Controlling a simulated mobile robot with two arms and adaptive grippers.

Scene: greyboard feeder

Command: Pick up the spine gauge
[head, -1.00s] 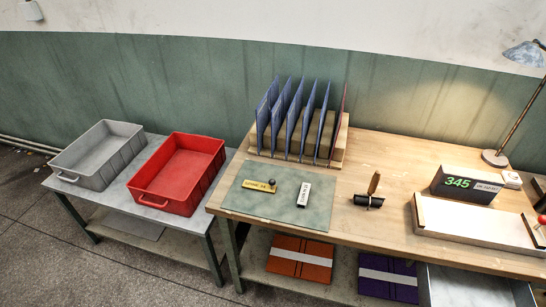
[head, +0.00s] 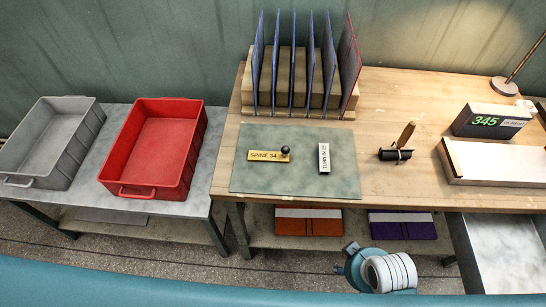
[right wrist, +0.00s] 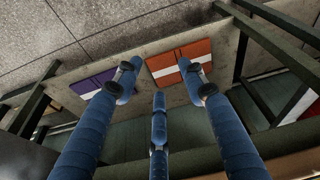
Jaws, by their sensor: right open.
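The spine gauge is a small brass-yellow plate marked "SPINE 34" (head: 264,156) with a round black knob at its right end. It lies flat on the grey-green mat (head: 250,183) on the wooden bench. A white "TURN-IN" block (head: 324,158) lies on the mat to its right, apart from it. In the right wrist view my right gripper (right wrist: 158,84) is open and empty, its fingers spread, with the under-bench shelf beyond them. The gauge does not show in that view. Part of my right arm shows low in the head view, below the bench front. My left gripper is out of view.
A rack of upright blue boards (head: 290,112) stands behind the mat. A wooden-handled tool (head: 397,152) and a display reading 345 (head: 487,121) are to the right. Red (head: 115,170) and grey (head: 18,158) trays stand left. An orange folder (head: 307,227) and a purple one (head: 402,231) lie below.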

